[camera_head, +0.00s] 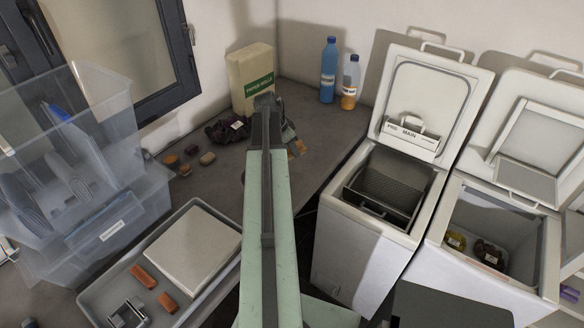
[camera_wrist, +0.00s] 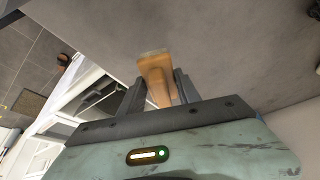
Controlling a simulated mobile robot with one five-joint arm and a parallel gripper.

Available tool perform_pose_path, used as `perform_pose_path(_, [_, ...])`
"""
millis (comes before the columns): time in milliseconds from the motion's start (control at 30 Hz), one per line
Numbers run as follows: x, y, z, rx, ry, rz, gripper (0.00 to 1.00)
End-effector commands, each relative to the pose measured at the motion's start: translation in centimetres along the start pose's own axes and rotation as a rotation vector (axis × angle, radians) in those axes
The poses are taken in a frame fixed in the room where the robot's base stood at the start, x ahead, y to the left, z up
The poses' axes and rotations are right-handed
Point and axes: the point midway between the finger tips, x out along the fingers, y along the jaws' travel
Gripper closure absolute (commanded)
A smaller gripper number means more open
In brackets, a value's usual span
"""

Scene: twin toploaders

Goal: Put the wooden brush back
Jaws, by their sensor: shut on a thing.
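The wooden brush (camera_wrist: 156,76) shows in the wrist view as a tan wooden piece between the two dark fingers of my gripper (camera_wrist: 160,84). My gripper is shut on it, and the brush sticks out past the fingertips. In the head view, my arm hides most of the gripper, which is above the grey counter. A small tan piece (camera_head: 298,147) shows just right of the arm there and looks like part of the brush. The brush's bristles cannot be made out.
A cream box (camera_head: 250,78), a dark bag (camera_head: 228,130) and two bottles (camera_head: 328,70) stand at the back of the counter. Clear bins (camera_head: 75,165) and a grey tray (camera_head: 95,300) are at left. Two open toploaders (camera_head: 365,235) (camera_head: 490,265) stand at right, lids raised.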

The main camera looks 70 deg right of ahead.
Motion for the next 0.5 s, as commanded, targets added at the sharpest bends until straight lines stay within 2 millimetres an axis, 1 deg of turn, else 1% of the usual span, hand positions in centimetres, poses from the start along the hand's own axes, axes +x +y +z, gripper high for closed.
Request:
perform_pose_path(33, [2.1, 0.0, 0.8, 0.0, 0.0, 0.0, 0.93])
perform_pose_path(100, [2.8, 0.0, 1.1, 0.001, 0.0, 0.0, 0.93])
perform_pose_path(267, [2.7, 0.0, 1.1, 0.001, 0.0, 0.001, 0.93])
perform_pose_path(500, [6.2, 0.0, 2.5, 0.002, 0.0, 0.001, 0.93])
